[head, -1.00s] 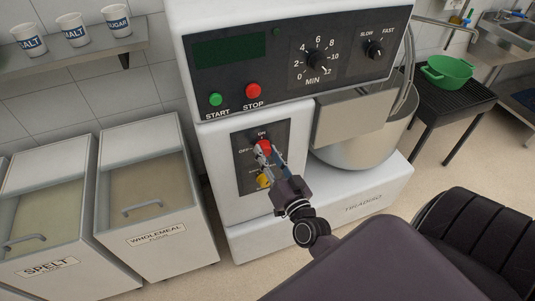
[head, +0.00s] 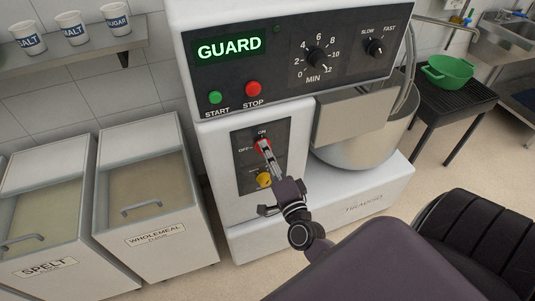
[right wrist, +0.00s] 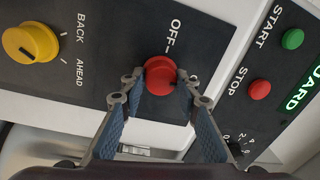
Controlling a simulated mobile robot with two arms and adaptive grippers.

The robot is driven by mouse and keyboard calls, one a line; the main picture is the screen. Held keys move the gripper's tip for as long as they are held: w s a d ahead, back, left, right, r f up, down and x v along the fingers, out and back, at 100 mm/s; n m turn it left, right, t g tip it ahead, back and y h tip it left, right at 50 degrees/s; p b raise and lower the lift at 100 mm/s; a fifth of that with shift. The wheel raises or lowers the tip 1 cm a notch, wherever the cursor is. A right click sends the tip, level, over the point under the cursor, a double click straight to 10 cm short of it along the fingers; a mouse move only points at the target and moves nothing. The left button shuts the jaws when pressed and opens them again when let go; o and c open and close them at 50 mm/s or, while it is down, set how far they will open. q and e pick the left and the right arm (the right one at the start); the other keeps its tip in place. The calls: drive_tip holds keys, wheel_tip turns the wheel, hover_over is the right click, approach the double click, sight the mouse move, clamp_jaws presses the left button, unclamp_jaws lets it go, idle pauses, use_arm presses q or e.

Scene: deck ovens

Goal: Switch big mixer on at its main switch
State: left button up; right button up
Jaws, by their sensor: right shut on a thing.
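The big mixer (head: 218,170) stands in the middle of the head view. Its main switch is a red knob (head: 260,147) on the lower black panel, with ON above it and OFF to its left. My right gripper (head: 266,152) is shut on this knob. In the right wrist view the fingers (right wrist: 162,88) lie on either side of the red knob (right wrist: 158,70). The fingers partly cover the knob, and its exact pointing is hard to tell. The mixer display (head: 229,48) is lit and reads GUARD in green. My left gripper is out of view.
A yellow BACK/AHEAD knob (head: 263,179) sits just below the main switch. Green START (head: 215,98) and red STOP (head: 253,89) buttons are above. The steel bowl (head: 365,140) is right of the panel. Flour bins (head: 158,240) stand left.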

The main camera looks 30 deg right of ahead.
drive_tip(key=shift+w+d+r+m, duration=0.1)
drive_tip(key=shift+r+m, duration=0.15)
drive_tip(key=shift+m, duration=0.45)
drive_tip(key=o, duration=1)
drive_tip(key=shift+o, duration=0.8)
drive_tip(key=shift+f, duration=0.2)
drive_tip(key=r+v, duration=0.1)
drive_tip(key=v, duration=1.1)
drive_tip(key=shift+f, duration=0.45)
drive_tip(key=shift+w, duration=0.1)
